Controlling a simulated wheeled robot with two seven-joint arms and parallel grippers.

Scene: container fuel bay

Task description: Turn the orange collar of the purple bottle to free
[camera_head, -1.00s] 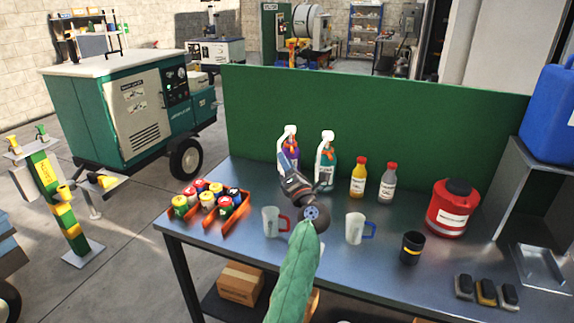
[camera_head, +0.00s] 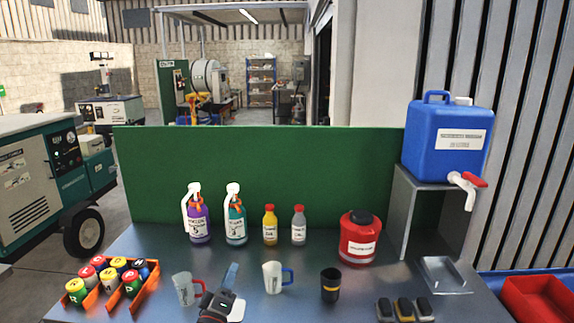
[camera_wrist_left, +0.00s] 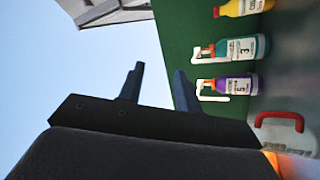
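The purple bottle (camera_head: 199,224) stands upright at the back left of the bench, with a white spray head and an orange collar (camera_head: 194,203) at its neck. The purple bottle also shows sideways in the left wrist view (camera_wrist_left: 239,85). A teal bottle (camera_head: 236,227) of the same kind stands just right of it. My left gripper (camera_head: 231,275) is low between the two mugs, apart from the bottles. In the left wrist view its fingers (camera_wrist_left: 158,84) are spread with nothing between them. The collar's setting is too small to read. My right gripper is not in view.
A red-handled mug (camera_head: 186,289) and a blue-handled mug (camera_head: 273,277) flank my left gripper. Yellow (camera_head: 270,227) and grey (camera_head: 299,228) bottles and a red canister (camera_head: 359,240) stand farther right. An orange tray (camera_head: 92,303) of cans is front left. A green panel (camera_head: 330,165) backs the bench.

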